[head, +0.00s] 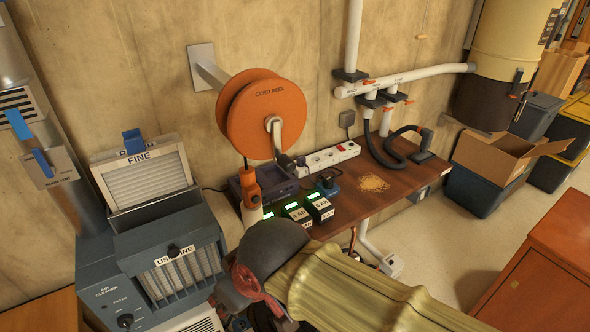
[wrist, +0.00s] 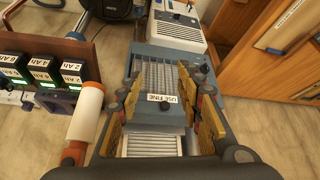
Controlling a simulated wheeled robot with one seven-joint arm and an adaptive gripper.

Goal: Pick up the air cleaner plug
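I cannot pick out the air cleaner plug for certain in either view. The blue-grey air cleaner (head: 172,262) stands at the lower left in the head view, with a "USE FINE" label on its front filter. It also shows in the wrist view (wrist: 201,84), beyond and between my fingers. My gripper (wrist: 161,84) is open, with its yellow-padded fingers apart and nothing held between them. In the head view my arm and wrist cover the floor and part of the air cleaner's right side. A white power strip (head: 331,157) lies at the back of the bench.
An orange cord reel (head: 266,116) sticks out from the wall above the wooden bench (head: 345,208). Several battery packs (head: 320,206), a small blue item (head: 327,186) and sawdust (head: 373,183) are on the bench. Black hose and white pipes stand behind. Open floor lies right of the bench, before a wooden cabinet (head: 540,265).

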